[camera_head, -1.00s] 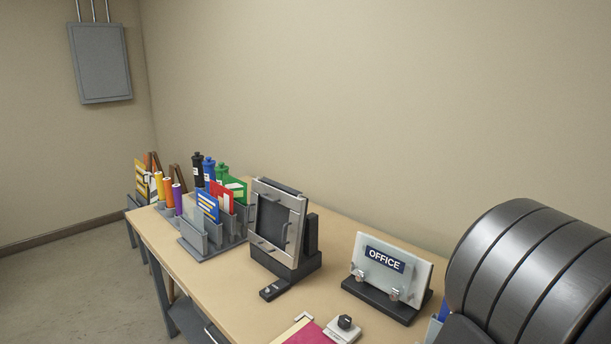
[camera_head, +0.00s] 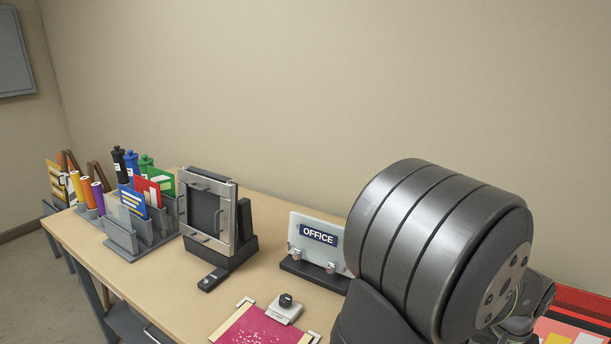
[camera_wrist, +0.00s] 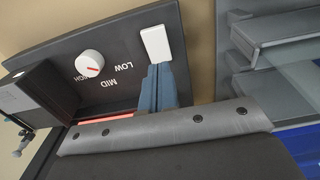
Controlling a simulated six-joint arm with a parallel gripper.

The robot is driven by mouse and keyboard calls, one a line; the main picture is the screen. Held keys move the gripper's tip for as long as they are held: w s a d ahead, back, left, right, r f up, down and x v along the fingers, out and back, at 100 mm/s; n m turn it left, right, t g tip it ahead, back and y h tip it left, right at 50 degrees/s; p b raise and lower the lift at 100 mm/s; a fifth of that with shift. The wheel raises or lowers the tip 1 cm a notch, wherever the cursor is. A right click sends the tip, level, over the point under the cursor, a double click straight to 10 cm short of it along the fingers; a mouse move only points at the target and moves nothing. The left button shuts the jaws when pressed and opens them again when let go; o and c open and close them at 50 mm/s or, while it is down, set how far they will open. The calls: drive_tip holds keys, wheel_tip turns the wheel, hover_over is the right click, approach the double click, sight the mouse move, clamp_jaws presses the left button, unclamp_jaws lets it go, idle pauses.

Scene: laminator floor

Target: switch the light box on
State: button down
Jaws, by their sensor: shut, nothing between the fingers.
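The light box (camera_head: 207,212) appears to be the upright framed panel with a dark screen on the table in the head view. A small black block with a button (camera_head: 212,279) lies in front of its base. My gripper (camera_wrist: 158,70) shows in the wrist view as two blue-grey fingers, shut and empty. Its tips are just below a white rocker switch (camera_wrist: 155,42) on a dark control panel; I cannot tell whether they touch it. In the head view my arm hides the gripper.
The dark panel (camera_wrist: 112,60) also carries a white knob (camera_wrist: 89,63) marked LOW, MID and HIGH. An OFFICE sign (camera_head: 318,235) stands right of the light box. A pink sheet (camera_head: 262,327) lies at the front. Organisers (camera_head: 125,235) stand left. Bare tabletop (camera_head: 160,285) lies between.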

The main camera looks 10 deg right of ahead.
drive_tip(key=shift+r, duration=2.1)
drive_tip(key=shift+f, duration=0.1)
wheel_tip(320, 180, down, 7)
drive_tip(key=s+a+r, duration=0.1)
drive_tip(key=r, duration=0.9)
drive_tip(key=s+a+r+t+h, duration=0.1)
drive_tip(key=s+a+r, duration=0.1)
drive_tip(key=r, duration=0.9)
drive_tip(key=shift+s+a+r, duration=0.15)
drive_tip(key=shift+a+r, duration=0.05)
drive_tip(key=c, duration=2.2)
unclamp_jaws()
